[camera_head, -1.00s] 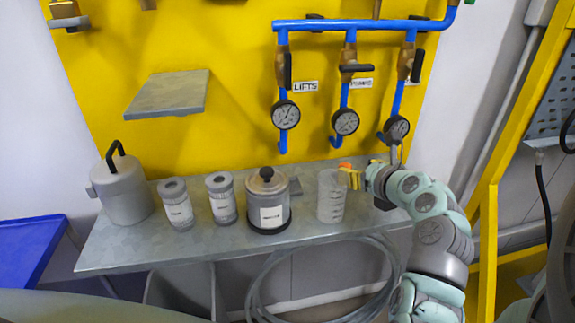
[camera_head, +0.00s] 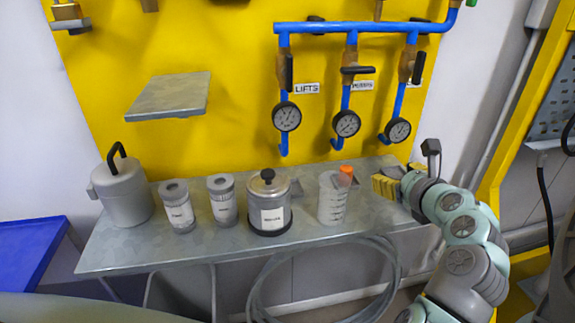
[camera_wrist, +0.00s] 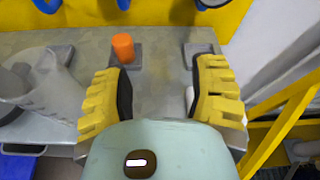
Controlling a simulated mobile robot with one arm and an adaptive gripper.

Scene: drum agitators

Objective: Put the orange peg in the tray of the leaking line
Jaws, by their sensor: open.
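The orange peg (camera_head: 346,171) stands upright behind the clear measuring jug in the head view. In the wrist view the peg (camera_wrist: 123,48) appears to stand on the middle grey tray (camera_wrist: 137,60). Another grey tray (camera_wrist: 201,49) lies to its right and appears empty. My gripper (camera_head: 380,187) is to the right of the peg, apart from it. In the wrist view my gripper (camera_wrist: 160,75) has its yellow fingers spread with nothing between them. Three blue lines with gauges hang above the bench; I cannot tell which one leaks.
The clear measuring jug (camera_head: 331,199) stands close in front of the peg. A labelled pot (camera_head: 269,218), two grey canisters and a large handled can (camera_head: 125,190) stand further left on the bench (camera_head: 140,256). A yellow frame (camera_head: 519,119) rises at the right.

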